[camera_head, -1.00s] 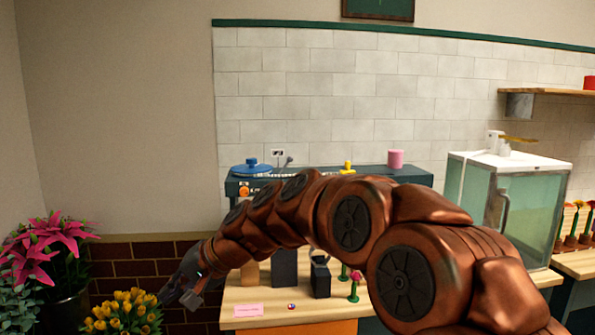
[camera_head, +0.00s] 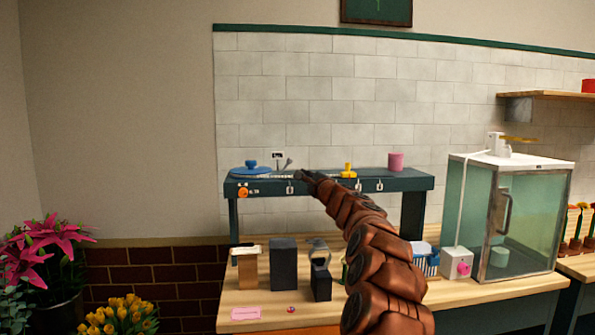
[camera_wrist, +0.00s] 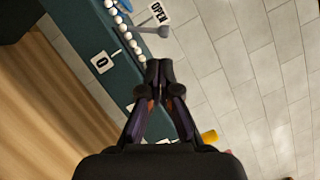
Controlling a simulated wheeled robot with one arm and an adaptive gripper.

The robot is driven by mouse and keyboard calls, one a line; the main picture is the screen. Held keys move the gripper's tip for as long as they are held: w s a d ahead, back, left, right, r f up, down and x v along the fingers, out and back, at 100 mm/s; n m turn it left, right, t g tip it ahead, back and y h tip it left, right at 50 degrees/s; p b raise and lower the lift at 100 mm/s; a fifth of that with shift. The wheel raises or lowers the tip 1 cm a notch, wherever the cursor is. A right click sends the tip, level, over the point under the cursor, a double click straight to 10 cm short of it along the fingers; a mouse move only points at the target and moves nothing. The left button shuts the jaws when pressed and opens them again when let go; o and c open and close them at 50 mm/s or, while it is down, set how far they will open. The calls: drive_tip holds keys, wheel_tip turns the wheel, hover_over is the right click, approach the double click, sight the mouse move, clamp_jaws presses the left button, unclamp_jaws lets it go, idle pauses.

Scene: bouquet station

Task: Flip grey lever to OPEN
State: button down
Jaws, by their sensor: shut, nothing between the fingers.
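The grey lever (camera_head: 288,163) stands on top of the dark teal raised shelf, tilted to the right. The lever's pivot is hard to make out.
A blue round lid (camera_head: 251,168) lies left of the lever, with a row of white beads (camera_wrist: 122,25) nearby. A yellow piece (camera_head: 347,171) and a pink cylinder (camera_head: 396,161) stand to the right. A glass cabinet (camera_head: 520,215) stands further right. White tags hang on the shelf front.

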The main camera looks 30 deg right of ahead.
drive_tip(key=shift+d+f+m+h, duration=0.1)
drive_tip(key=shift+d+m+h, duration=0.2)
drive_tip(key=shift+d, duration=0.45)
drive_tip(key=shift+w, duration=0.1)
drive_tip(key=p, duration=0.5)
approach(285, 168)
drive_tip(key=shift+w+d+r, duration=0.6)
drive_tip(key=shift+w+d, duration=0.2)
drive_tip(key=shift+d, duration=0.2)
drive_tip(key=shift+w+d+r, duration=0.6)
drive_tip(key=shift+w+d, duration=0.15)
drive_tip(key=shift+d, duration=0.2)
drive_tip(key=shift+w+r+p, duration=0.2)
drive_tip(key=shift+w+p, duration=0.3)
drive_tip(key=shift+p, duration=0.35)
drive_tip(key=shift+w+d+p, duration=0.1)
drive_tip(key=shift+w+p, duration=0.6)
drive_tip(key=shift+p, duration=0.15)
drive_tip(key=shift+w, duration=0.1)
